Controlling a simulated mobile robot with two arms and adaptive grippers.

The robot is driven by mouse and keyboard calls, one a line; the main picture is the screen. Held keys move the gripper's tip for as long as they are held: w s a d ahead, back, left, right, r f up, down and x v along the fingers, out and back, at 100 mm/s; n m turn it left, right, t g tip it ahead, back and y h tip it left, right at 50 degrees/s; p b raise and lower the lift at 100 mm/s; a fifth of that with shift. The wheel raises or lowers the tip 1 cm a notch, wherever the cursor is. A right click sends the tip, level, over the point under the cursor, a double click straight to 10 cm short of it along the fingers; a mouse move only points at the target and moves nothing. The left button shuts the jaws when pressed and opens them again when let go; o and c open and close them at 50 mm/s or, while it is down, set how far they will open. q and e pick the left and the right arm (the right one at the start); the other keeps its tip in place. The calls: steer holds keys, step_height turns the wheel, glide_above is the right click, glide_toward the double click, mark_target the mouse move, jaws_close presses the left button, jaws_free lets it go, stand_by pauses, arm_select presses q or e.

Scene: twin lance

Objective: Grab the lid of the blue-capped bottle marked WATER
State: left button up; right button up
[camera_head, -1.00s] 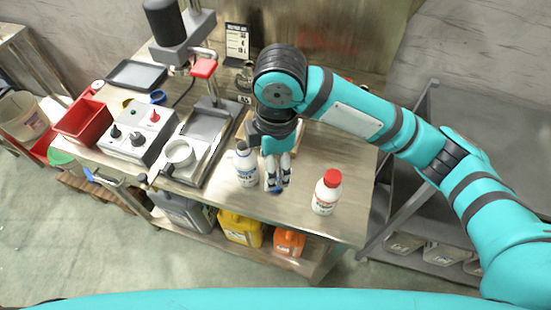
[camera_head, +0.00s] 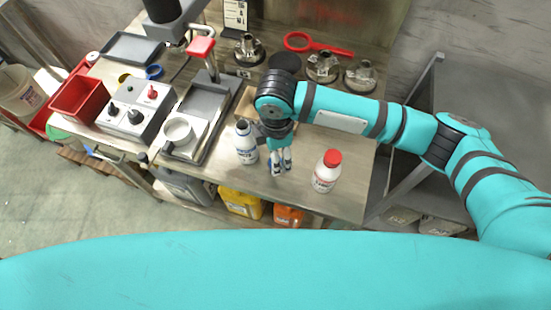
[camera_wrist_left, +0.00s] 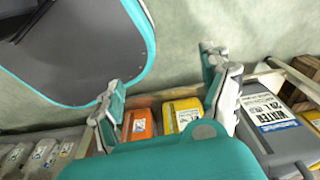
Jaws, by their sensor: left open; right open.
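A white bottle (camera_head: 246,148) with a dark top and a blue-and-white label stands upright on the metal bench. Its lettering is too small to read. My right gripper (camera_head: 281,170) points down just right of this bottle, apart from it, with nothing visibly held. A small blue patch (camera_head: 269,163) shows at the left of its fingers; I cannot tell what it is. A white bottle with a red cap (camera_head: 327,172) stands further right. My left gripper (camera_wrist_left: 165,90) is open and empty in the left wrist view, over the side of the lower shelf.
Metal burners (camera_head: 323,66) and a red ring-shaped tool (camera_head: 318,43) lie behind. A grey jug marked WATER (camera_wrist_left: 270,118) is below.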

steer(key=f, duration=0.1)
steer(key=f+p, duration=0.1)
steer(key=f, duration=0.2)
steer(key=shift+w+a+f, duration=0.15)
steer(key=shift+w+f, duration=0.1)
steer(key=shift+w, duration=0.1)
steer(key=shift+f, duration=0.25)
arm_select(q)
steer(key=s, duration=0.1)
steer(key=s+r, duration=0.1)
steer(key=s, duration=0.1)
steer(key=shift+a+r+g, duration=0.1)
steer(key=shift+g, duration=0.2)
steer(key=shift+w, duration=0.1)
arm_select(e)
steer(key=shift+c, duration=0.4)
steer(key=c, duration=0.7)
arm_select(q)
steer(key=shift+w, duration=0.65)
arm_select(e)
steer(key=shift+c, duration=0.3)
